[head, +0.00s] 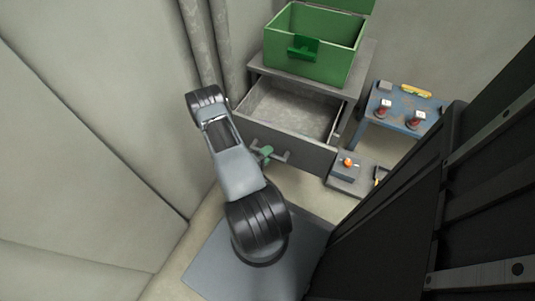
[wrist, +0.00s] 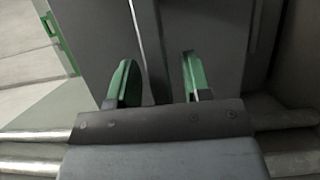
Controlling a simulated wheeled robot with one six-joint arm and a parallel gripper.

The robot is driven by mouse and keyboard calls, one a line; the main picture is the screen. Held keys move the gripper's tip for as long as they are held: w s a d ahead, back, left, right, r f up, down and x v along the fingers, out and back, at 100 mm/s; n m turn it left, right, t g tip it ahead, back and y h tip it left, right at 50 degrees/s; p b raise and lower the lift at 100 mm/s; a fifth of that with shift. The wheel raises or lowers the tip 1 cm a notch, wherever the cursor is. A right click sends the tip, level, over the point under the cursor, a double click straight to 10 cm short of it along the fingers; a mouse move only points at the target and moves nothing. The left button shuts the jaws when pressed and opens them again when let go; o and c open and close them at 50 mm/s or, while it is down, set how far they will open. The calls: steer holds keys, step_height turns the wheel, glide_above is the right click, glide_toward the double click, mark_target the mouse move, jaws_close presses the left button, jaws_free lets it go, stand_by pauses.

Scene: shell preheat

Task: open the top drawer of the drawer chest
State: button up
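The grey drawer chest (head: 354,86) stands at the back. Its top drawer (head: 290,108) is pulled well out, and its inside looks empty. The drawer's bar handle (head: 284,157) is on the front face. My gripper (head: 265,153) is at the left part of this handle. In the wrist view the two green fingers of my gripper (wrist: 157,78) stand apart, with gaps between them and a dark grey bar running down between them. I cannot tell whether either finger touches the handle.
An open green box (head: 310,62) sits on the chest. To the right, a small blue table (head: 397,116) holds a yellow item (head: 416,90) and two red-and-grey parts. A grey tray with an orange knob (head: 347,162) lies below it. Pale walls close in on the left.

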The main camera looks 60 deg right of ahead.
steer(key=shift+a, duration=0.1)
steer(key=p+v, duration=0.2)
steer(key=v, duration=1.1)
steer(key=shift+a, duration=0.25)
steer(key=shift+w, duration=0.15)
